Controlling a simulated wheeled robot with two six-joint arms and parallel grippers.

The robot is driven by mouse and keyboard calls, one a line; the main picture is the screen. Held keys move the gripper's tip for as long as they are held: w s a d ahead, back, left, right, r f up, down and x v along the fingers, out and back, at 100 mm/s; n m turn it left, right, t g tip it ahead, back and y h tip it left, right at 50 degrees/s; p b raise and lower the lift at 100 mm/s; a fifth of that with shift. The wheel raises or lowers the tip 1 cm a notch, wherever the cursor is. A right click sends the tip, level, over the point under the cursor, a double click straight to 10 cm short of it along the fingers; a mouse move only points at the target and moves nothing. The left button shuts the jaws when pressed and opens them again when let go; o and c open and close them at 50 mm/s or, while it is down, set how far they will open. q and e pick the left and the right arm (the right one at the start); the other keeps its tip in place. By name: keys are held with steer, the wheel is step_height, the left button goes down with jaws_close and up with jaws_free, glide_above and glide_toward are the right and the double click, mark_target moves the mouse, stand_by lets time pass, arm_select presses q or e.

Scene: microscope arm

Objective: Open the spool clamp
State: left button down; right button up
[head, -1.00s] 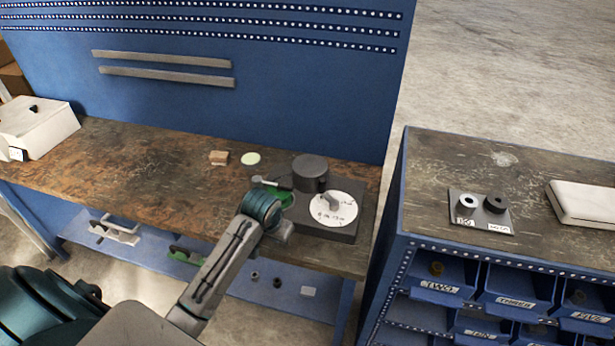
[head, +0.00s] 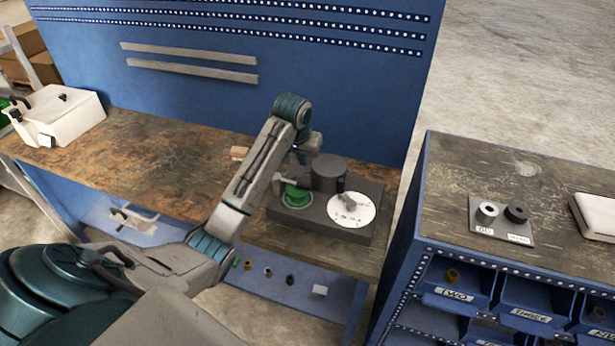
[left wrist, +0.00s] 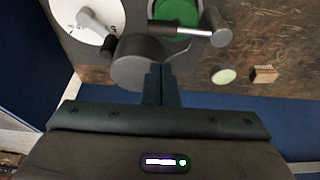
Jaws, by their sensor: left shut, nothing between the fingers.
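The clamp unit is a dark base plate (head: 372,228) on the bench. It carries a dark grey cylinder (head: 329,172), a green disc (head: 297,196) and a white dial (head: 351,210) with a grey knob. In the left wrist view a metal lever (left wrist: 188,32) with a rounded end reaches from beside the cylinder (left wrist: 138,62) across the edge of the green disc (left wrist: 175,10). My left gripper (left wrist: 161,70) is shut and empty, its fingertips overlapping the cylinder's edge in that view; I cannot tell whether they touch. In the head view my arm partly hides the gripper. My right gripper is not in view.
A wooden block (head: 239,153) and a pale green disc (left wrist: 223,76) lie beside the unit. A blue back panel (head: 365,110) rises behind the bench. A white box (head: 62,115) stands at the far left. A blue bin cabinet (head: 425,250) stands to the right.

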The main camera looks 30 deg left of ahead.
arm_select(q)
steer(key=shift+f, duration=0.1)
steer(key=shift+w+f+p, duration=0.15)
steer(key=shift+f+p, duration=0.15)
steer(key=p+x, duration=0.3)
steer(key=x, duration=0.5)
steer(key=shift+a+f, duration=0.1)
steer(key=shift+f, duration=0.2)
steer(key=shift+w+f, duration=0.1)
steer(key=shift+f, duration=0.2)
